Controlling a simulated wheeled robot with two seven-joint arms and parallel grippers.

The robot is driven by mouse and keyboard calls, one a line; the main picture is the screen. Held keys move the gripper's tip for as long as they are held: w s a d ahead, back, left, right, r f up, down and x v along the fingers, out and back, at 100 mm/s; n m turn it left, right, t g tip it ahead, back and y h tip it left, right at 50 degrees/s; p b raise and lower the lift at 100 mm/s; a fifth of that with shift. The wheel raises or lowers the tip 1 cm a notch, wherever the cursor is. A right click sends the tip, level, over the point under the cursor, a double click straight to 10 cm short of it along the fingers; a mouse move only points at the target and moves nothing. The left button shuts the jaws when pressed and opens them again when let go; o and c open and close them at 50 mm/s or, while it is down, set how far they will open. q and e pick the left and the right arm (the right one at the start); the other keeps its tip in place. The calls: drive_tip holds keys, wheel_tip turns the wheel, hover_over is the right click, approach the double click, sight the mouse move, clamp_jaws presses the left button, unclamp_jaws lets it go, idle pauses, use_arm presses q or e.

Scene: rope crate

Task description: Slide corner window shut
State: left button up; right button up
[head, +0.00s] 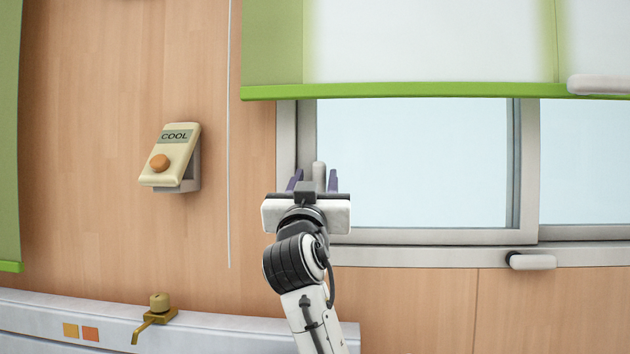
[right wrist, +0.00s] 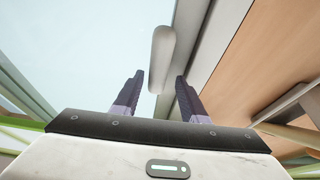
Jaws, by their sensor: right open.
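The corner window's light-grey sliding sash (head: 420,237) holds a pale pane and sits close to the left window frame (head: 286,130). I cannot tell whether a gap is left there. Its upright pale handle (head: 318,172) is on the left stile and also shows in the right wrist view (right wrist: 162,58). My right gripper (head: 316,180) is open, with its dark fingers on either side of the handle as seen from the wrist. The fingertips look close to the handle, but I cannot tell whether they touch it. My left gripper is not in view.
A green-edged blind (head: 410,91) hangs over the window's upper part. A COOL box (head: 172,155) with an orange knob is on the wooden wall at left. A brass tap-like fitting (head: 156,312) stands on the white ledge (head: 235,332) below. A pale latch (head: 532,262) is under the window.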

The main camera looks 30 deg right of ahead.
drive_tip(key=v, duration=1)
drive_tip(key=shift+b, duration=0.4)
